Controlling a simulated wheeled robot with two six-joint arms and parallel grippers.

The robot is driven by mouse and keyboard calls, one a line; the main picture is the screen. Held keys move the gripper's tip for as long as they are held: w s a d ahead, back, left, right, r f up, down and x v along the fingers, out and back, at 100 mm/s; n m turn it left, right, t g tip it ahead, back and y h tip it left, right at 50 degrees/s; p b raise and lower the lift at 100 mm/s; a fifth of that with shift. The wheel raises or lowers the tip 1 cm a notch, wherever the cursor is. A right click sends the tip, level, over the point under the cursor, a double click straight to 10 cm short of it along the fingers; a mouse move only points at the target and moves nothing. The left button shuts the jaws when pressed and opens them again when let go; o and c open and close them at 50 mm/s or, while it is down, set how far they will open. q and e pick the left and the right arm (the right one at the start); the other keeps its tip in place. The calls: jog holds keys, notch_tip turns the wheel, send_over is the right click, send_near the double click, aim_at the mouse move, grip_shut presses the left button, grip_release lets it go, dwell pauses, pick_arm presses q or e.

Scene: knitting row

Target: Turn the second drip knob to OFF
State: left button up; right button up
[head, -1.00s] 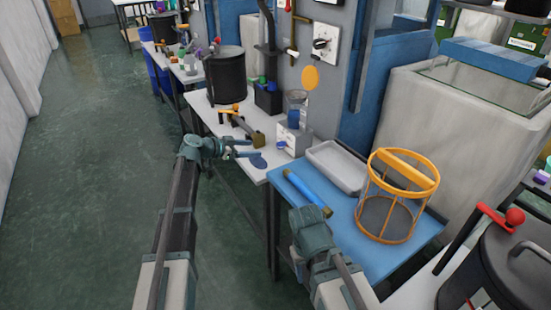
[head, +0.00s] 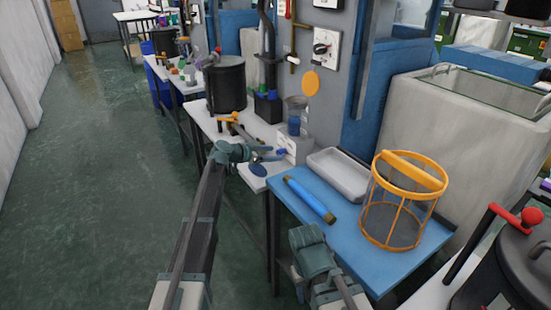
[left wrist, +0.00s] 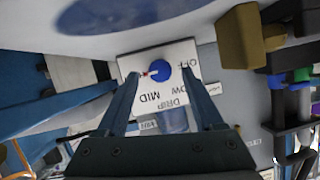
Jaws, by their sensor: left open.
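In the left wrist view a blue round knob (left wrist: 162,71) sits on a white plate (left wrist: 158,53) marked DRIP, with OFF, LOW and MID upside down. Its pale pointer with a red tip points left, away from OFF. In the head view the knob (head: 282,152) is on the front of a grey drip unit (head: 298,147) holding a clear vessel with blue contents. My left gripper (head: 276,156) is open in front of it. In the wrist view its fingers (left wrist: 160,84) straddle the knob; I cannot tell whether they touch it. My right gripper's jaws are hidden behind its wrist.
A blue table (head: 350,240) near right bears a blue roll (head: 309,198), a grey tray (head: 337,175) and an orange cage basket (head: 404,200). A black pot (head: 226,84) and an orange-handled tool (head: 229,119) are on the white bench. The floor at left is clear.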

pick_arm(q)
jog(key=shift+x, duration=1)
grip_shut()
